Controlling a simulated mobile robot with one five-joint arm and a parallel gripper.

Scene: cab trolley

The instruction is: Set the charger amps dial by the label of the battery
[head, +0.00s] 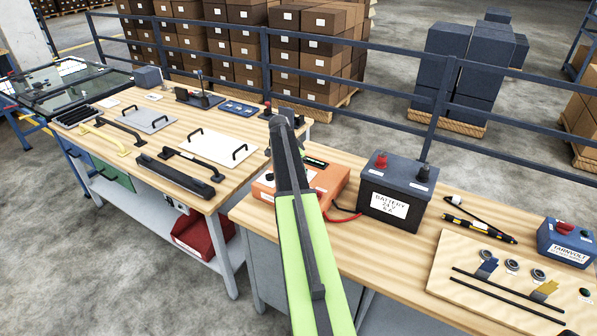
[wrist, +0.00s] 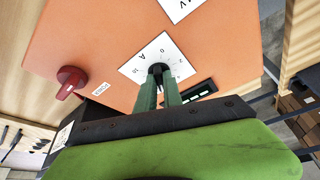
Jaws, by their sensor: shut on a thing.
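The orange charger (head: 335,178) stands on the right bench, partly hidden by my arm. In the wrist view its orange face (wrist: 105,35) fills the upper part. The amps dial is a black knob (wrist: 158,68) on a white scale plate marked A (wrist: 138,72). My gripper (wrist: 159,80) is shut on this knob; its green fingers cover part of the scale, and the pointer setting cannot be read. The dark battery (head: 400,178) stands right of the charger. Its white label (head: 384,203) reads BATTERY, with seemingly 24 V and a blurred amps line below.
A blue Tarnvolt box (head: 566,243) and a wooden board (head: 450,255) are farther right.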

